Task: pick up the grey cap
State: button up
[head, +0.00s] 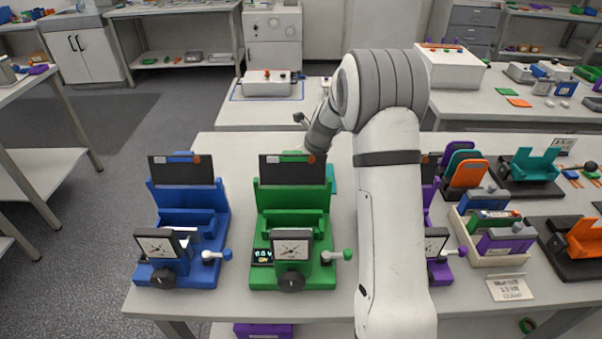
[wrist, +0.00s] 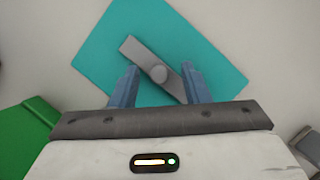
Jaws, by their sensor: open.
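My gripper (wrist: 160,83) is open above the mat, with one blue finger on each side of the knob. The lower right end of the bar lies near the right finger. Whether a finger touches it, I cannot tell. In the head view a bit of the teal mat (head: 332,178) shows beside the green cycler; the cap and fingertips are hidden there.
A green cycler (head: 290,220) and a blue cycler (head: 185,225) stand at the front of the bench. A purple one is mostly hidden behind my arm. A beige tray (head: 490,257) of coloured packs is at the right. A green edge (wrist: 25,140) shows in the wrist view.

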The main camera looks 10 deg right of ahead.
jog(key=shift+w+f, duration=0.1)
jog(key=shift+f, duration=0.1)
jog(key=shift+c, duration=0.5)
grip_shut()
jog(key=shift+r, duration=0.1)
